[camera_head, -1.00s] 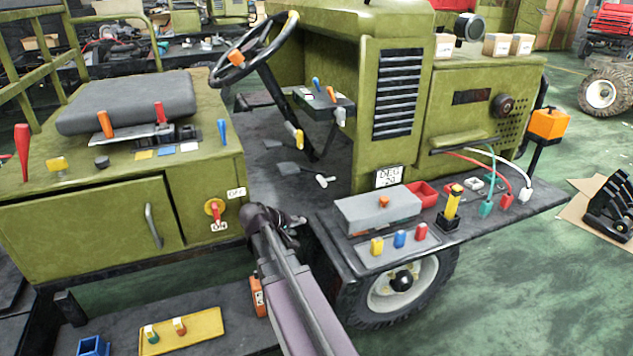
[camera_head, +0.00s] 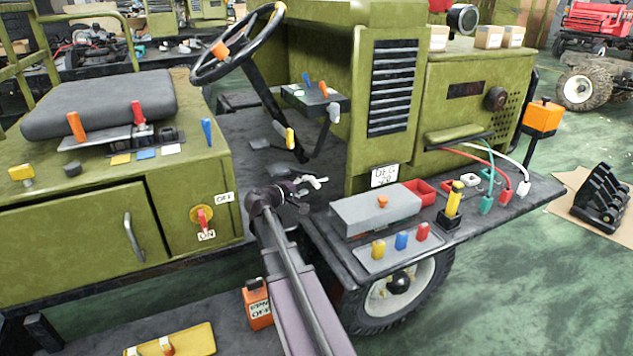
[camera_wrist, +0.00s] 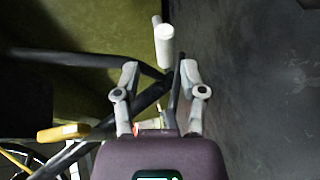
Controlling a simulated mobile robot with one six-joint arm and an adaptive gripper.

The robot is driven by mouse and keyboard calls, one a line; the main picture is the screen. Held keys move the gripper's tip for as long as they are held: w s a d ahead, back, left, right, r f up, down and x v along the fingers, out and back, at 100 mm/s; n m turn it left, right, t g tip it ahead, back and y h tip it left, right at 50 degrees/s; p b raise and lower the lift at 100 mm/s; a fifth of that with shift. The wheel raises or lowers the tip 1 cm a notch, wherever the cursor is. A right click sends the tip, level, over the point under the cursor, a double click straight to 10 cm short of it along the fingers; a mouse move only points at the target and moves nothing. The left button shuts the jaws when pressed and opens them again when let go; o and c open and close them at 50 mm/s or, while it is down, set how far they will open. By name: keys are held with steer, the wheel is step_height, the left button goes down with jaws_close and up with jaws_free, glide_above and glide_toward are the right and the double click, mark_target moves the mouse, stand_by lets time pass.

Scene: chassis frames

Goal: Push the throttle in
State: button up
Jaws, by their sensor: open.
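No control carries a readable throttle label, so I cannot tell for certain which one it is. The fingers are apart and hold nothing. I cannot tell whether they touch the handle.
A yellow-handled lever (camera_head: 290,139) stands behind my gripper; the steering wheel (camera_head: 238,42) is above. A black side shelf (camera_head: 340,268) with a grey box (camera_head: 375,210) is close on the right. The red OFF/ON switch (camera_head: 201,219) is on the left.

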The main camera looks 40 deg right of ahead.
mark_target(316, 181)
steer(key=shift+w, duration=0.1)
steer(key=shift+b+x, duration=0.7)
steer(key=shift+x, duration=2.95)
steer(key=shift+f, duration=0.1)
jaws_close()
